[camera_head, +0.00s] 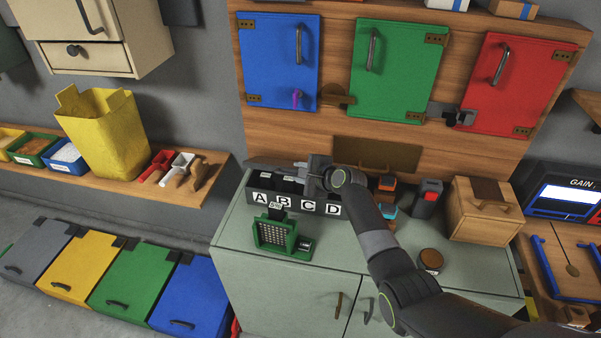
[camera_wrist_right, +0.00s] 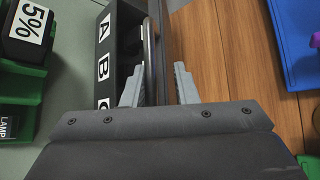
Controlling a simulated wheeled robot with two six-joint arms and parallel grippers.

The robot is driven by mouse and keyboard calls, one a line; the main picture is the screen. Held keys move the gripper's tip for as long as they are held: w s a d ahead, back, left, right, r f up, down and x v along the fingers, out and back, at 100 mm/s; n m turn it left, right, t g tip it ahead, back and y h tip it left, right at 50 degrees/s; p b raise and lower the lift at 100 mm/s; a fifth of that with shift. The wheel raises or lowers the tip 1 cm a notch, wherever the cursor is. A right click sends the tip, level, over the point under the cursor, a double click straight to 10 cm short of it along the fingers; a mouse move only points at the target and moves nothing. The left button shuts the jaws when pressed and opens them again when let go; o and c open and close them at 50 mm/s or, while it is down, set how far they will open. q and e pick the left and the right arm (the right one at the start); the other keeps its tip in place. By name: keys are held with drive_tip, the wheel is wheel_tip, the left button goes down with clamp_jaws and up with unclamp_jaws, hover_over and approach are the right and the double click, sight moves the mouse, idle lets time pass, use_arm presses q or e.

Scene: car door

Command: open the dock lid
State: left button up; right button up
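The dock is a dark box with white letters A, B, C and D on its front (camera_head: 262,197), at the back of the grey-green cabinet; its lettered front also shows in the wrist view (camera_wrist_right: 103,84). A dark panel that looks like its lid (camera_wrist_right: 168,42) runs along the back, with a metal bar handle (camera_wrist_right: 151,55) in front of it. How far the lid is raised I cannot tell. My right gripper (camera_head: 305,178) is over the dock; its fingers (camera_wrist_right: 158,84) are apart, on either side of the bar. My left gripper is out of view.
A green device with a 5% tag (camera_head: 275,236) stands before the dock. To the right are a dark canister with a red top (camera_head: 427,200), a wooden box (camera_head: 482,210) and a round brown-topped jar (camera_head: 431,261). The wooden panel (camera_head: 290,125) rises close behind.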

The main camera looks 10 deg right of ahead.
drive_tip(key=shift+o, duration=0.4)
drive_tip(key=shift+s+d+r, duration=0.25)
drive_tip(key=shift+s, duration=0.1)
drive_tip(key=v, duration=1.6)
drive_tip(key=shift+s+b, duration=0.2)
drive_tip(key=shift+b, duration=0.15)
drive_tip(key=shift+d, duration=0.1)
